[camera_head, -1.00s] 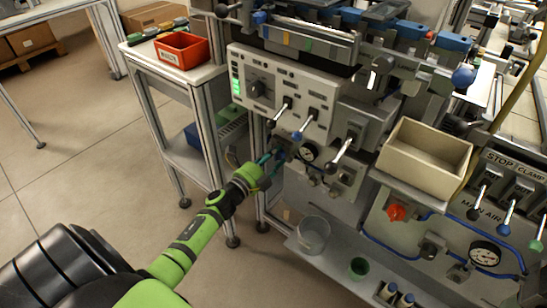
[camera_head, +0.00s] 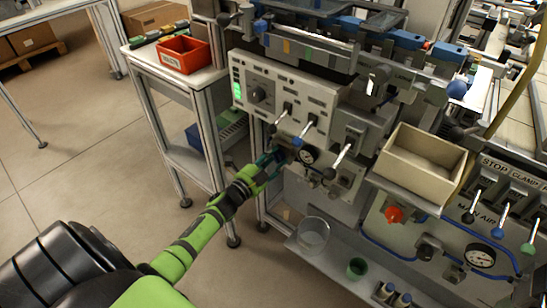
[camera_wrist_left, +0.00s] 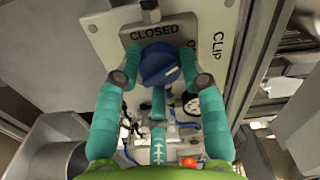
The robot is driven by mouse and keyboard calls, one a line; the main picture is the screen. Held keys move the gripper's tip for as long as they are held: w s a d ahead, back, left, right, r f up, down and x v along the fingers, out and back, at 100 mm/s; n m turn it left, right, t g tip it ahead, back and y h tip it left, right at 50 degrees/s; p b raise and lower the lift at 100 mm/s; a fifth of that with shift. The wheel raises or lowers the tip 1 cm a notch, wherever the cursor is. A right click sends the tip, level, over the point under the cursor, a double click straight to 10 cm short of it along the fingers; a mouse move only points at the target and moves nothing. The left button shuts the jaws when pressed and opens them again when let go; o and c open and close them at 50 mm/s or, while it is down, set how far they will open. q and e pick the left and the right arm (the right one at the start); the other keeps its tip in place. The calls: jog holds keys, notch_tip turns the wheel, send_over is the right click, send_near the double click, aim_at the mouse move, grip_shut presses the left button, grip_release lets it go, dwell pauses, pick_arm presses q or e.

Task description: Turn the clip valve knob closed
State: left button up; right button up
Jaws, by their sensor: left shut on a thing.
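The blue clip valve knob (camera_wrist_left: 158,64) sits on a grey plate marked CLOSED, with a second word beginning with O partly covered, and CLIP on the panel beside it. A small pale mark shows on the knob's lower right part. My left gripper (camera_wrist_left: 160,74) has its two teal fingers on either side of the knob and is shut on it. My right gripper is not in view.
A beige bin (camera_head: 424,160) stands further right, above a red knob (camera_head: 394,214). A clear cup (camera_head: 313,234) stands on the lower shelf. A red bin (camera_head: 183,53) sits on the side table.

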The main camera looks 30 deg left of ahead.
pick_arm(q)
jog(key=shift+r+n+p, duration=0.15)
jog(key=shift+n+p, duration=0.15)
jog(key=shift+n, duration=0.6)
jog(key=n, duration=0.2)
jog(key=shift+n+p, duration=0.4)
jog(key=n+p, duration=0.1)
jog(key=n, duration=0.2)
jog(key=shift+n, duration=2.1)
jog(key=shift+w, duration=0.1)
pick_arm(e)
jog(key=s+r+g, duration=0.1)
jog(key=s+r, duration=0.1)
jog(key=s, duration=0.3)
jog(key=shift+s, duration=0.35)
pick_arm(q)
jog(key=shift+n, duration=0.3)
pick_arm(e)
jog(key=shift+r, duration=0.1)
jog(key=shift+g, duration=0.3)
